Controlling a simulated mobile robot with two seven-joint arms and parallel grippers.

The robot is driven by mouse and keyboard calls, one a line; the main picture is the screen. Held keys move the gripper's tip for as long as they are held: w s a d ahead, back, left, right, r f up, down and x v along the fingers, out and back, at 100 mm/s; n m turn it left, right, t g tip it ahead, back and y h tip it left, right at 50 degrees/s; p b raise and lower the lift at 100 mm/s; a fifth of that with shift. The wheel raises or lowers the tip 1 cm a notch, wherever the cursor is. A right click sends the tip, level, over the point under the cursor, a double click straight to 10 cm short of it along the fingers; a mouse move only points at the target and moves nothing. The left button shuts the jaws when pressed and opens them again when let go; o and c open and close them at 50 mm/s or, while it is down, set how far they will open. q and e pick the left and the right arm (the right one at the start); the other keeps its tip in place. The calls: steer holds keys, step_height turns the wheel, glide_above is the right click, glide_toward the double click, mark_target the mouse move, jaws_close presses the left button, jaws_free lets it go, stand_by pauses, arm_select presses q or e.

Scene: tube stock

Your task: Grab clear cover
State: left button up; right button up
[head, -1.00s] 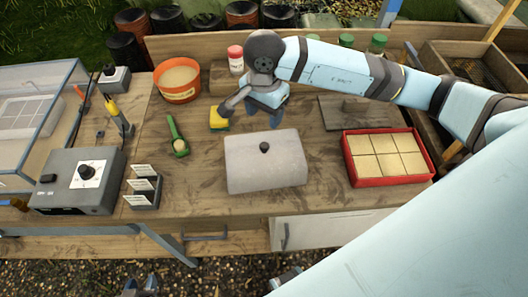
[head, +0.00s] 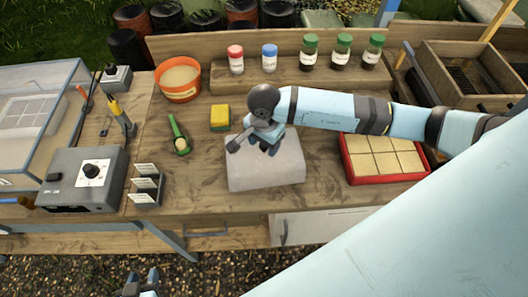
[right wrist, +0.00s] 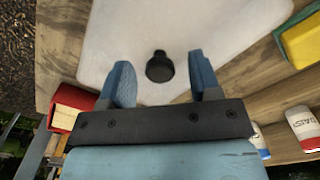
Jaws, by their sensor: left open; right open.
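The clear cover (head: 265,178) is a pale, cloudy rectangular lid lying on the middle of the bench. My right gripper (head: 270,150) is above it, pointing down and open, and hides its knob in the head view. In the right wrist view the cover (right wrist: 120,35) fills the upper part. Its round black knob (right wrist: 160,67) shows between the two open fingers of the right gripper (right wrist: 162,78), with a gap on each side. I cannot tell how far the fingertips are above the cover. My left gripper (head: 141,282) is open and empty at the bottom edge, before the bench.
A red tray (head: 350,172) of tan squares stands right of the cover. A yellow sponge (head: 220,117), a green scoop (head: 178,138) and an orange pot (head: 178,80) lie left and behind. Card holders (head: 146,186) and a grey control box (head: 80,178) are further left. Capped jars (head: 342,50) line the back.

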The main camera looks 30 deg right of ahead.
jaws_close()
steer(key=shift+r, duration=0.1)
